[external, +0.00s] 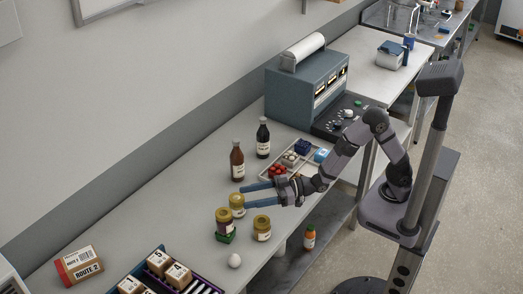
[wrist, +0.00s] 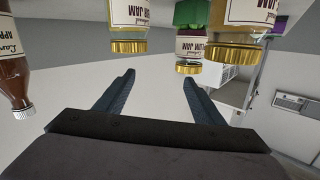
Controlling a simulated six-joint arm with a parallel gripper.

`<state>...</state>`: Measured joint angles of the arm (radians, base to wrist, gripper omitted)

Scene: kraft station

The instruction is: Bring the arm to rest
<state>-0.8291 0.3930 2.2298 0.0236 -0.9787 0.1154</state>
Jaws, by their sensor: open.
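My gripper (external: 246,196) is open at the end of my extended arm, over the bench among the jars. In the wrist view its two blue fingers (wrist: 158,78) stand apart with nothing between them. A gold-lidded jar (external: 237,207) stands just beyond the fingertips; whether they touch it I cannot tell from the external view. A second jar (external: 223,222) sits on a green block (external: 226,238), and a third jar (external: 262,234) stands to the right. The wrist view is upside down and shows jars (wrist: 128,20) with gold lids and a green block (wrist: 190,14).
Two dark bottles (external: 237,165) stand behind the gripper. A tray of small items (external: 284,170) and a blue-grey machine (external: 305,90) are farther back. An egg-like white object (external: 234,261), a cardboard box (external: 79,265) and a crate of boxes (external: 192,284) are in front. An orange bottle (external: 309,237) stands on the lower shelf.

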